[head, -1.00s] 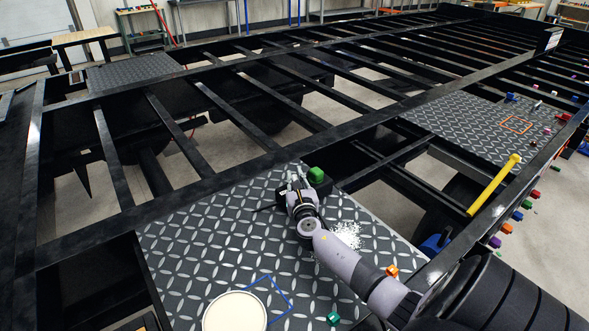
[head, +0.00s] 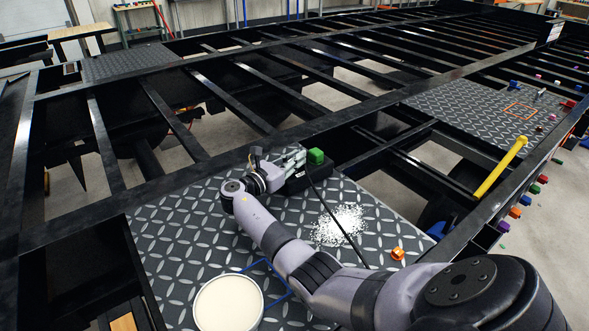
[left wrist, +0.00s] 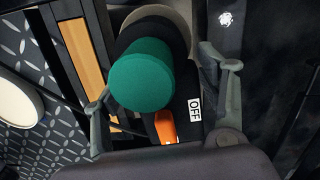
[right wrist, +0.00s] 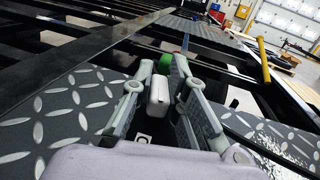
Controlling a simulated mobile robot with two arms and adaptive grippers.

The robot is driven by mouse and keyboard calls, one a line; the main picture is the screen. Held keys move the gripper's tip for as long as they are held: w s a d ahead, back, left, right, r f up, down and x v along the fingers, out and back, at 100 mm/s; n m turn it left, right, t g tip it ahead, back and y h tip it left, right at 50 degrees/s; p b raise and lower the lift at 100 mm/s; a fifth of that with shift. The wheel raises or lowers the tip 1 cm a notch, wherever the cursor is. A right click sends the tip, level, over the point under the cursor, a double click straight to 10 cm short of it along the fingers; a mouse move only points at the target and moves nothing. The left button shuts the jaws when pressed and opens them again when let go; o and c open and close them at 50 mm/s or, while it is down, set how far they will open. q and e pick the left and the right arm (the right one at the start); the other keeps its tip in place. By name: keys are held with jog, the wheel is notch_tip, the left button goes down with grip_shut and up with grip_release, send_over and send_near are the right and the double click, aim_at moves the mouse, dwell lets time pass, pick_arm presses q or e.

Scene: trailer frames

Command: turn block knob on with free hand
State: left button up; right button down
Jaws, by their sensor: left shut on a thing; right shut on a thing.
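The head view does not show my left gripper.
The tread plate (head: 180,230) carries a round cream-coloured container (head: 228,302), spilled white grains (head: 340,226) and a small orange piece (head: 397,253). A yellow bar (head: 500,168) leans by the right rail. Open gaps lie between the trailer's black beams.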

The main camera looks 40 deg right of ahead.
pick_arm(q)
notch_tip(320, 180, down, 4)
jog(key=b, duration=0.2)
jog(key=shift+r+b, duration=0.25)
jog(key=shift+b, duration=0.05)
pick_arm(e)
jog(key=g, duration=0.1)
jog(key=m+g, duration=0.1)
jog(key=shift+w+a+f+m+g, duration=0.1)
jog(key=shift+f+m+g, duration=0.1)
jog(key=shift+m+g, duration=0.1)
pick_arm(q)
jog(key=shift+f+b, duration=0.55)
pick_arm(e)
jog(key=shift+r+m+g, duration=0.2)
jog(key=shift+m+g, duration=0.2)
jog(key=shift+g, duration=0.2)
jog(key=c, duration=1.6)
grip_release()
jog(key=shift+o, duration=0.2)
jog(key=a, duration=0.4)
jog(key=w+a, duration=0.1)
jog(key=a, duration=0.7)
jog(key=shift+w, duration=0.25)
